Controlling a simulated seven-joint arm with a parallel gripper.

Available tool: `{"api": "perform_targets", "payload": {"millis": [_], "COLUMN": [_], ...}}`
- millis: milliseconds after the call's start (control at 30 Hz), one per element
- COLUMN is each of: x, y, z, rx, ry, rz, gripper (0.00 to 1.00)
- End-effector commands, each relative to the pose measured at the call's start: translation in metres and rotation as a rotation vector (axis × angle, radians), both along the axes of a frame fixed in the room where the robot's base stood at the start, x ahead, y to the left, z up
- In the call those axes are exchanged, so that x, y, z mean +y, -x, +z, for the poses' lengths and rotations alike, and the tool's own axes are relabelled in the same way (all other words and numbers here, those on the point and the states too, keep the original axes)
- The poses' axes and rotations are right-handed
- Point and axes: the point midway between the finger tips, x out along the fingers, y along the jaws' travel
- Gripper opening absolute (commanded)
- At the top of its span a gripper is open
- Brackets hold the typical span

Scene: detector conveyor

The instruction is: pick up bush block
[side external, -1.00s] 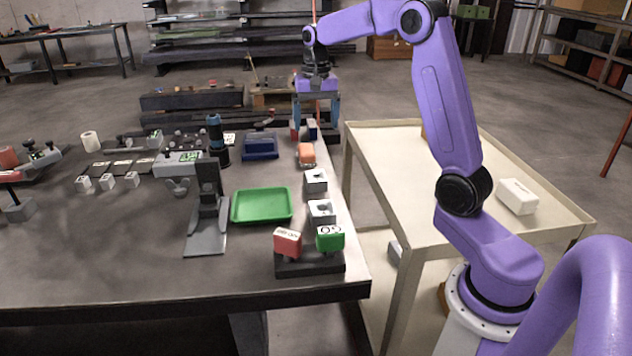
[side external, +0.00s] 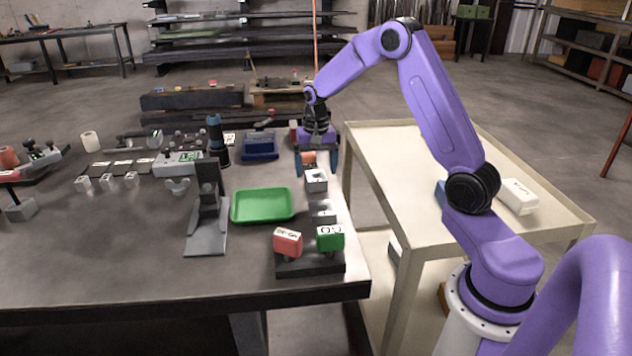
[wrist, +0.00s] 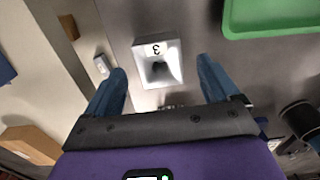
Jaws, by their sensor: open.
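Two grey metal blocks stand along the right edge of the dark table. I cannot tell for sure which one is named the bush block. The farther block (side external: 316,181) is just below my gripper (side external: 317,170). A nearer block (side external: 323,214) stands beside the green tray. The fingers are open and empty, apart from the block's sides.
The green tray (side external: 262,190) lies left of the blocks. A red block (side external: 287,242) and a green block (side external: 330,239) stand on a dark base in front. A beige cart (side external: 390,150) is at the right.

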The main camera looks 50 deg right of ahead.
Motion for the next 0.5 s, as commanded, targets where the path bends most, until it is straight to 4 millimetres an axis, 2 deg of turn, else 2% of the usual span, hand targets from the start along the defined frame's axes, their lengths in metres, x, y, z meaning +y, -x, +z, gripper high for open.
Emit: {"api": "perform_targets", "payload": {"millis": [33,200,500], "x": [-0.001,-0.001,-0.001], "y": [0.000,0.000,-0.001], "z": [-0.009,-0.029,-0.035], "rx": [0.004,0.001,0.000], "ry": [-0.001,0.000,0.000], "rz": [-0.001,-0.001,0.000], "gripper": [0.88,0.88,0.88]}}
